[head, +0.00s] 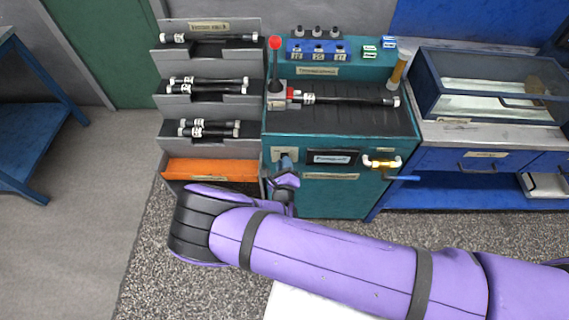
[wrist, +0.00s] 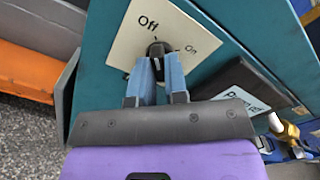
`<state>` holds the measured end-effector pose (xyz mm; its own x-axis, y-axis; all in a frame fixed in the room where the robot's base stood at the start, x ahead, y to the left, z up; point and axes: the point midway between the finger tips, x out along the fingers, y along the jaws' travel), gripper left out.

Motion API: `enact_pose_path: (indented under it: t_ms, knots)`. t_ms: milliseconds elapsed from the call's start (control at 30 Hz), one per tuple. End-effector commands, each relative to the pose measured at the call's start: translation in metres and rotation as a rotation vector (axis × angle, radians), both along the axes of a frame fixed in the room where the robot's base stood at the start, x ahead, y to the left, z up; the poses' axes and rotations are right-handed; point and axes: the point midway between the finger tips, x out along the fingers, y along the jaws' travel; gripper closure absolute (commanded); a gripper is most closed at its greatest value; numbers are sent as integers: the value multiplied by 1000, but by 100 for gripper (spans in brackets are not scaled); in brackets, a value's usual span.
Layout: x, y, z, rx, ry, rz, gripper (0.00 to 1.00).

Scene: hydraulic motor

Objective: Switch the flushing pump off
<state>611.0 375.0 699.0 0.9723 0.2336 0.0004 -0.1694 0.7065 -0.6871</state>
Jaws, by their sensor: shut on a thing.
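The pump switch is a small dark rotary knob (wrist: 157,48) on a cream plate (wrist: 124,46) marked Off at upper left and On at right. The plate also shows on the teal cabinet's front in the head view (head: 276,154). My gripper (wrist: 159,66) has its two blue fingers shut on the knob, one on each side. A pale mark shows on the knob between the fingers, but I cannot tell for certain which label it points to. In the head view my gripper (head: 286,162) is at the plate and hides the knob.
A black label panel (head: 332,158) sits right of the plate, with a brass valve (head: 382,164) beyond it. An orange bin (head: 205,170) stands close on the left. A rod (head: 350,99) and a red-knobbed lever (head: 275,65) are on the cabinet's top.

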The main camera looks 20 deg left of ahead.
Motion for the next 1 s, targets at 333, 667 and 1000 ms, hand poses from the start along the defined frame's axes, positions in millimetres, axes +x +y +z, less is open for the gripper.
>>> enact_pose_path:
  t_ms: [333, 667, 1000]
  knots:
    - [-2, 0, -1, -45, -7, 1, 100]
    - [-2, 0, -2, -45, -7, 1, 77]
    - [-1, 0, -1, -42, -9, 0, 61]
